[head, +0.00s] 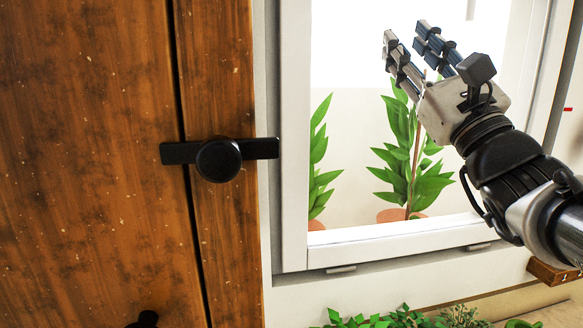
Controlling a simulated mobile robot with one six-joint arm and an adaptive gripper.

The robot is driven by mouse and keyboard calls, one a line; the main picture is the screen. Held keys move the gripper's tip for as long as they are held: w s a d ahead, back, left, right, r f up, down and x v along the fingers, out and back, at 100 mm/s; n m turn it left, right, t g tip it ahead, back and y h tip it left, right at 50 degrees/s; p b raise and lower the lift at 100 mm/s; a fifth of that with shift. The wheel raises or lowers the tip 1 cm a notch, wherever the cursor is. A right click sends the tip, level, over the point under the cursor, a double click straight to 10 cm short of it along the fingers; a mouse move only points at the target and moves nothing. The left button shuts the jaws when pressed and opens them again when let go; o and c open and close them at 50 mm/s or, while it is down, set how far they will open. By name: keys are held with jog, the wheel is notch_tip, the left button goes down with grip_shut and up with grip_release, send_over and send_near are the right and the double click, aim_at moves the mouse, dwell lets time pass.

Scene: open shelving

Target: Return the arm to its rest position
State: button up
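My gripper (408,48) is raised at the upper right of the head view, in front of a white-framed window. Its fingers point up and to the left. They stand apart with a gap between them, and nothing shows between them. My arm (520,170) reaches in from the right edge. The gripper touches nothing that I can see.
A brown wooden door (85,120) with a black latch and round knob (218,159) fills the left. Behind the window frame (296,140) are potted plants (405,160). Low greenery (400,318) and a small wooden piece (550,271) lie at the lower right.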

jog(key=s+a+f+n+g+y, duration=0.2)
jog(key=a+f+n+g, duration=0.2)
jog(key=a+f+n, duration=0.15)
jog(key=s+a+f+n+g+y, duration=0.2)
jog(key=a+f+n+g+y, duration=0.1)
jog(key=a+f+n+g, duration=0.3)
jog(key=s+a+f+n+g+h, duration=0.1)
jog(key=s+a+f+n+g, duration=0.15)
jog(key=f, duration=0.45)
jog(key=s+a+f+n+g+h, duration=0.1)
jog(key=s+a+f+n+g, duration=0.2)
jog(key=f, duration=0.4)
jog(key=s+d+f+n+g+h, duration=0.1)
jog(key=s+d+f+n+h, duration=0.15)
jog(key=s+f, duration=0.35)
jog(key=s+d+f+n+g+h, duration=0.2)
jog(key=s+f+n+h, duration=0.15)
jog(key=f, duration=0.55)
jog(key=s+d+f+n+h, duration=0.4)
jog(key=s+d+f+h, duration=0.1)
jog(key=d, duration=0.5)
jog(key=shift+s+f+g, duration=0.15)
jog(key=shift+f+g, duration=0.25)
jog(key=shift+g, duration=0.05)
